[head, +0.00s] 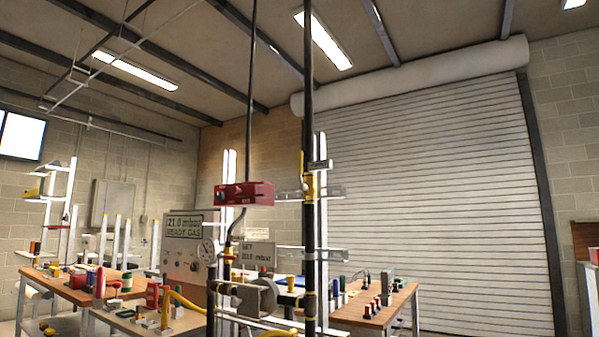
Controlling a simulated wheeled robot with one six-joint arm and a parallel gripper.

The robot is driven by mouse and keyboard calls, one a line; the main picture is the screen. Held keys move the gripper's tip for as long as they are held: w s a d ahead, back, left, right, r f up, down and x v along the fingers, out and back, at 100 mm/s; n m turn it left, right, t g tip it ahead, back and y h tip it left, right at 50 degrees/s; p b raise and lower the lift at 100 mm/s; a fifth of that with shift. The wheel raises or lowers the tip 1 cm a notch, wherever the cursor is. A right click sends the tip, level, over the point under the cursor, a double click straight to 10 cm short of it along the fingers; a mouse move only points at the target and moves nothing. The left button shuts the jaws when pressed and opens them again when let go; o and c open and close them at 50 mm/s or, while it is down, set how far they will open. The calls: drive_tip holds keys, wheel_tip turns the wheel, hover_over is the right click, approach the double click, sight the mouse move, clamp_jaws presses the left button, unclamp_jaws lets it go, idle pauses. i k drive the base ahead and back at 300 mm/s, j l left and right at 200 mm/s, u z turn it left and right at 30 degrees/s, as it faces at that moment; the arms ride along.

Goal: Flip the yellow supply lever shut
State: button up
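A slim yellow lever (301,162) stands upright beside a black vertical pipe (308,100), near the middle of the head view. It sits just above a yellow valve body (310,186) on that pipe. A small dark tag (320,165) is to its right, and its lettering is too small to read. The lever lies along the pipe, not across it. My gripper does not show in this view.
A red box (245,194) with a black line above it is left of the pipe. Below are a gauge panel (188,245) reading 21.0 mbar, READY GAS, and a grey round fitting (262,297). Cluttered benches (345,312) stand around. A roller door (430,200) is behind.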

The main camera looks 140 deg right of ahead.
sight(302, 186)
drive_tip(key=z, duration=4.75)
drive_tip(key=k+j+z, duration=0.2)
drive_tip(key=k+j, duration=0.05)
drive_tip(key=j, duration=0.05)
